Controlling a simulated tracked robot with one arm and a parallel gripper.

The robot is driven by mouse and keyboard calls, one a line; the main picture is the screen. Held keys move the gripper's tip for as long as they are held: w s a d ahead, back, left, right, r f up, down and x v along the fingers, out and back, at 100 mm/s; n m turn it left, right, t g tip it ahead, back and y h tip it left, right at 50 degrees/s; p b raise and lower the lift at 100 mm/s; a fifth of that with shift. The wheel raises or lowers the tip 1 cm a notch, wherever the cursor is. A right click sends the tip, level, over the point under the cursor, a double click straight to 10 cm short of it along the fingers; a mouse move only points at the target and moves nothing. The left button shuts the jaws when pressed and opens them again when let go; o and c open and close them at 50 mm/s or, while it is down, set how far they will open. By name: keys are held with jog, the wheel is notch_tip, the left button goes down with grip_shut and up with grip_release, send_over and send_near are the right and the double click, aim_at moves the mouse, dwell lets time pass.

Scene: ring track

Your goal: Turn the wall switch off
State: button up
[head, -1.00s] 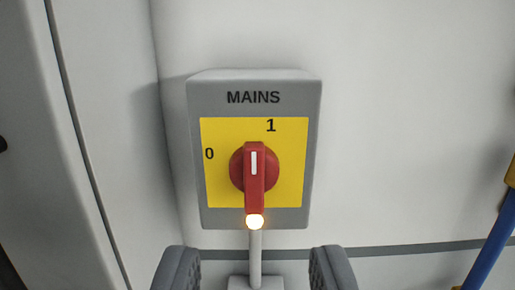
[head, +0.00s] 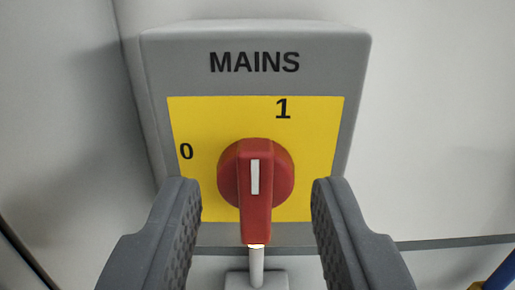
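The wall switch is a grey box (head: 255,35) marked MAINS with a yellow plate (head: 320,150) on its front. Its red rotary handle (head: 255,205) stands upright, with its white mark vertical. The "1" is above the handle, slightly right, and the "0" is to its left. My gripper (head: 255,205) is open, with one grey finger on each side of the handle. Gaps show between the handle and both fingers. I cannot tell how far the fingertips are from the plate in depth.
A grey conduit (head: 257,267) runs down from the box to a small grey fitting (head: 256,281). A blue and yellow part (head: 497,276) shows at the lower right. The white wall (head: 440,120) to the right of the box is clear.

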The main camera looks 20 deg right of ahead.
aim_at(255, 188)
jog(key=shift+w+r+p, duration=0.25)
jog(key=shift+w+p, duration=0.05)
jog(key=shift+w+d+p, duration=0.15)
jog(key=shift+w+p, duration=0.3)
jog(key=shift+w, duration=0.05)
jog(key=shift+w+d+f+p, duration=0.15)
jog(key=shift+w+d+p, duration=0.1)
jog(key=shift+w+p, duration=0.25)
